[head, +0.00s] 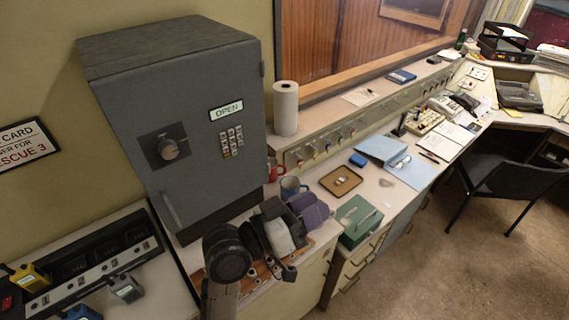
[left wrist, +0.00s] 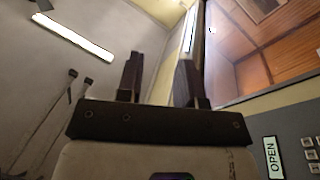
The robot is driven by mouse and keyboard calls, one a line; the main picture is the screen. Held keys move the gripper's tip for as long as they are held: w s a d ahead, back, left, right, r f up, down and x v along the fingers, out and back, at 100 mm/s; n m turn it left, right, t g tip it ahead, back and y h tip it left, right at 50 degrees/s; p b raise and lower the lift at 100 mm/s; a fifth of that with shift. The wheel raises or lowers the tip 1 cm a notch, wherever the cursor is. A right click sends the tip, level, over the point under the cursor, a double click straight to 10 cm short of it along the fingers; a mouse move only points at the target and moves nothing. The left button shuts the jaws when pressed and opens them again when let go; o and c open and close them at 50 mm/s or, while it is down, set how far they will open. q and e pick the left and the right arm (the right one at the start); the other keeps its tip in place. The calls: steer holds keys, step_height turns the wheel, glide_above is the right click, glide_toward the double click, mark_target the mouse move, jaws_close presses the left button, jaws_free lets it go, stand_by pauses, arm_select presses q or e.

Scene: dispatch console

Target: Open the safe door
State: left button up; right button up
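The grey safe (head: 160,45) stands on the left counter against the wall. Its door (head: 200,165) looks flush with the body; I cannot tell whether it is slightly ajar. My left gripper (head: 311,208) is empty, in front and to the right of the safe, apart from the handle. In the left wrist view, its two fingers (left wrist: 160,75) stand apart and point upward; the display (left wrist: 272,157) shows at lower right. My right gripper is not in view.
A paper roll (head: 286,108), a red mug (head: 273,169) and a blue mug (head: 292,187) stand right of the safe. A brown tray (head: 341,180) and a green box (head: 357,220) lie farther right. Radios (head: 28,277) sit at lower left. The floor at right is clear around a chair (head: 495,178).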

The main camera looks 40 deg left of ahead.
arm_select(q)
steer(key=s+a+r+n+t, duration=0.1)
steer(key=a+r+n+t, duration=0.1)
steer(key=r, duration=0.3)
steer(key=s+a+r+n+t+h, duration=0.1)
steer(key=a+r+n+t, duration=0.1)
steer(key=r+t, duration=0.3)
steer(key=shift+s+n, duration=0.3)
steer(key=shift+s, duration=0.05)
steer(key=shift+d, duration=0.1)
